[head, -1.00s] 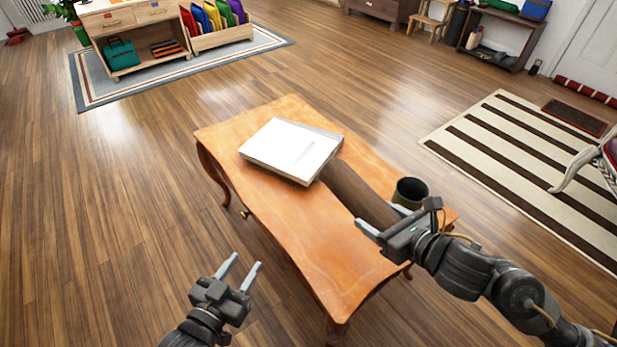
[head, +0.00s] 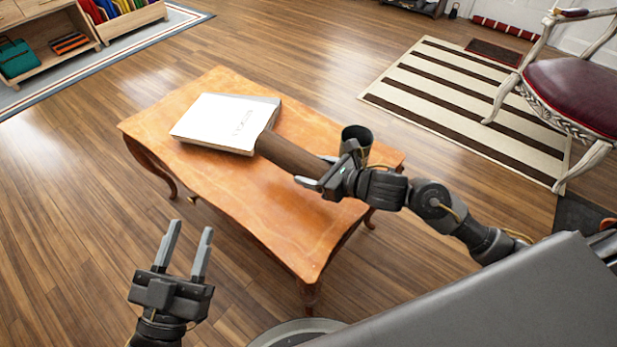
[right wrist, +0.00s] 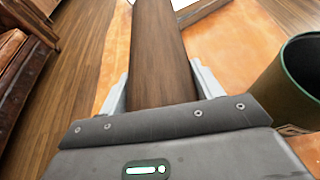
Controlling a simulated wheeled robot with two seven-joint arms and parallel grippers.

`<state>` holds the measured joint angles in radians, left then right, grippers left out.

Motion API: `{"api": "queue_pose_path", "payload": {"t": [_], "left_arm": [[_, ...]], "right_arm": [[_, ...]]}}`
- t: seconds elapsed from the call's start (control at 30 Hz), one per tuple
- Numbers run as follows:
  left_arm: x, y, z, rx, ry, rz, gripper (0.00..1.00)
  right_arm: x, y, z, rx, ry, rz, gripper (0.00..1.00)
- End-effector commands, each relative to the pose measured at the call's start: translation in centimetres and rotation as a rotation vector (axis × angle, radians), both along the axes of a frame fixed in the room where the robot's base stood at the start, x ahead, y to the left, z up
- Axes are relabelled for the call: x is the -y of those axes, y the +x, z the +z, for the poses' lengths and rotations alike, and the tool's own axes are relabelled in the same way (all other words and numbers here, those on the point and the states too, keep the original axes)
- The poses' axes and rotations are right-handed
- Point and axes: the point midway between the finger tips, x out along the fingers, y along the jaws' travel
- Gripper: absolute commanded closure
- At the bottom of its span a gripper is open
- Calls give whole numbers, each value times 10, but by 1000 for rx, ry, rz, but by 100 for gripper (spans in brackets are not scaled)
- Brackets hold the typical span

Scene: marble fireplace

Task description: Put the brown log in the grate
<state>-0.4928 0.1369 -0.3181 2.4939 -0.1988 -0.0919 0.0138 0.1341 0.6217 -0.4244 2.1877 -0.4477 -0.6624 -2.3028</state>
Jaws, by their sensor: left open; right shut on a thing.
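The brown log (head: 290,155) is over the wooden coffee table, between the white book and my right gripper. My right gripper (head: 322,175) is shut on the log's near end. In the right wrist view the log (right wrist: 160,55) runs straight out between the two fingers (right wrist: 158,92). I cannot tell whether the log still touches the table or book. My left gripper (head: 187,248) is open and empty, in front of the table's left side, above the floor. No grate shows in these views.
The coffee table (head: 240,205) bears a white book (head: 220,122) and a dark green mug (head: 357,140), close beside my right gripper. A red-seated chair (head: 575,95) stands at the right near a striped rug (head: 465,105). Wooden floor lies open to the left.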

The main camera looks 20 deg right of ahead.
Motion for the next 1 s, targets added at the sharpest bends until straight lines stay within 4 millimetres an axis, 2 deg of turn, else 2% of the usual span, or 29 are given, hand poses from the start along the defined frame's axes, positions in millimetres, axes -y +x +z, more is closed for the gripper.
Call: {"api": "queue_pose_path", "payload": {"t": [0.03,0.2,0.53,0.7,0.8,1.0], "left_arm": [[-4,2,0,42,-25,10,58],[-13,1,15,153,-91,32,58],[-18,0,23,211,-124,44,58],[-28,-4,30,309,-179,64,58],[-33,-6,36,359,-204,72,58],[-35,-7,39,374,-212,76,58]], "right_arm": [[-1,7,-16,-4,5,0,77],[1,28,-39,-1,4,1,77],[2,38,-49,0,2,1,77],[2,40,-74,-5,3,0,77],[2,41,-82,-2,2,-1,77],[3,41,-83,1,0,0,77]]}}
